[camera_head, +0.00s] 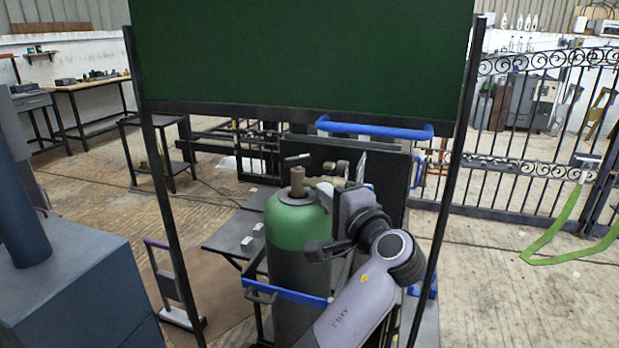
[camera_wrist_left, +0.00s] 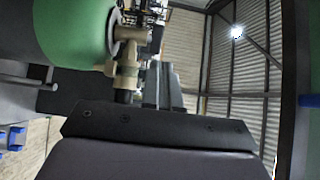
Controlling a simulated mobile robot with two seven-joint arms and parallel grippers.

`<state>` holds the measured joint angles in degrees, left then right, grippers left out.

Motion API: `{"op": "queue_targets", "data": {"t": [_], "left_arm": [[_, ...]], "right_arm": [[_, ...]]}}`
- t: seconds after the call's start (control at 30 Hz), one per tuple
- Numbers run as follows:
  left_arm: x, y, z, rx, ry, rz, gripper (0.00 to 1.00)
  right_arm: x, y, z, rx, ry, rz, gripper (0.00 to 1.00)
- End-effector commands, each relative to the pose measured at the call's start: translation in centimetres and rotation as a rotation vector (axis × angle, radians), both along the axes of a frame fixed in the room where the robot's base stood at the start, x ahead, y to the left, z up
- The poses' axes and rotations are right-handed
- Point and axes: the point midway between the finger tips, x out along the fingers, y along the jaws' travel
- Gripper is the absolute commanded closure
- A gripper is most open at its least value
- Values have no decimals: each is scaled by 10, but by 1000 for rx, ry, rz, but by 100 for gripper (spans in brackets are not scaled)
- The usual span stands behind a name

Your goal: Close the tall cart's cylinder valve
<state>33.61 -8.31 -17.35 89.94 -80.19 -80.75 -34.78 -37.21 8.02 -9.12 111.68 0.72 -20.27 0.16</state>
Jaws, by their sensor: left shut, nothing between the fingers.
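The tall cart carries a green-topped grey gas cylinder (camera_head: 297,230), held by a blue bar (camera_head: 290,293). A brass valve (camera_head: 297,182) stands on its top, with a dark piece above it. In the left wrist view the brass valve (camera_wrist_left: 127,68) shows sideways beside the green cylinder shoulder (camera_wrist_left: 75,30). My left gripper (camera_head: 326,190) is just right of the valve in the head view, partly hidden by its own wrist. In the wrist view its fingers (camera_wrist_left: 167,85) are together and empty, close beside the valve. I cannot tell whether they touch it. My right gripper is out of view.
A dark green panel (camera_head: 300,50) on black posts stands between me and the cylinder, its lower edge above the valve. A blue handle (camera_head: 375,129) crosses behind. A gauge (camera_head: 341,168) sits right of the valve. A scroll gate (camera_head: 540,130) stands at right.

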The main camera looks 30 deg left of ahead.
Motion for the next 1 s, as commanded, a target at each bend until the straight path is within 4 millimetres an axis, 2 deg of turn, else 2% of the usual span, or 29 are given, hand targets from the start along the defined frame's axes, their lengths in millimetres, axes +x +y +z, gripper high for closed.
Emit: {"op": "queue_targets", "data": {"t": [0.17, 0.5, 0.6, 0.8, 1.0], "left_arm": [[13, 22, 2, 2, 0, 4, 100], [52, 84, 2, 2, 3, 3, 100], [61, 98, 2, 2, 1, 1, 100], [71, 113, 0, 0, 1, -1, 100], [73, 117, 0, -1, 0, -3, 100]], "right_arm": [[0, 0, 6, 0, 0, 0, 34], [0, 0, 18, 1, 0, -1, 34], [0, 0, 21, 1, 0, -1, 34], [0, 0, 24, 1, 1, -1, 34], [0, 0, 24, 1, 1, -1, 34]]}}
